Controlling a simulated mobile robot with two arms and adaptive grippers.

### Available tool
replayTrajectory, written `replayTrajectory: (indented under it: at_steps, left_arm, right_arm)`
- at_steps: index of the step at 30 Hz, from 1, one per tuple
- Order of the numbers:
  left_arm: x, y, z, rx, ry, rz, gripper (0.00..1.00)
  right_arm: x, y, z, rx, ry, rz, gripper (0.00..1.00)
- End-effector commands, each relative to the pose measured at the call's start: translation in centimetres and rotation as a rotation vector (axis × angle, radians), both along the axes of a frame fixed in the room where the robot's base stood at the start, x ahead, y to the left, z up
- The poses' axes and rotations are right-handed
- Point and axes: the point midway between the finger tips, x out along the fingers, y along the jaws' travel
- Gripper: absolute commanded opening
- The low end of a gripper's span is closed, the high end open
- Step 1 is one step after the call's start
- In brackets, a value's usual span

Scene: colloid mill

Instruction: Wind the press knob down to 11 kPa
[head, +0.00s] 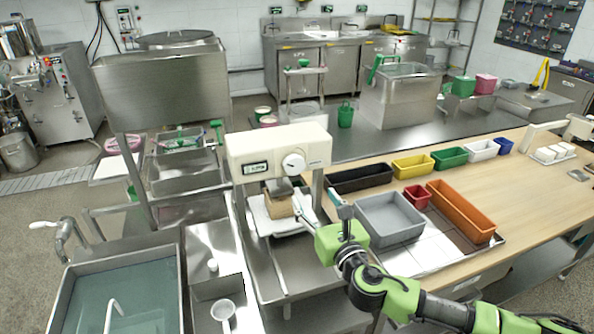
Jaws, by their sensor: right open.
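The press (278,143) is a cream box on legs in the middle of the head view. A round white knob (293,162) is on the right part of its front. A small dark display (255,168) with green marks is left of the knob; its reading is too small to tell. My right gripper (319,204) is below and a little right of the knob, apart from it. Its fingers point up and are open, with nothing between them. My left gripper is not in view.
A brown block (279,202) sits under the press on a white tray (265,225). A grey bin (390,219), a red bin (417,196) and an orange bin (462,210) stand to the right. A water-filled sink (180,285) is at lower left.

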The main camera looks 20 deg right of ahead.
Motion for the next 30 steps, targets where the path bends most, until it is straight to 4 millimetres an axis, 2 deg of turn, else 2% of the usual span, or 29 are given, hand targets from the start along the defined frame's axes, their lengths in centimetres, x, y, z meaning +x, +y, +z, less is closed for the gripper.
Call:
replayTrajectory:
  at_steps: [5,21,30]
  left_arm:
    - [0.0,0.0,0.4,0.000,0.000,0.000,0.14]
    - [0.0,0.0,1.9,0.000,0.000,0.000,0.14]
    - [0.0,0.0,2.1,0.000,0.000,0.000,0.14]
  right_arm:
    - [1.2,0.1,0.4,-0.025,-0.009,0.004,0.59]
    - [10.0,0.3,0.4,-0.019,-0.007,0.002,0.59]
    - [13.2,0.5,0.2,-0.018,-0.007,0.003,0.59]
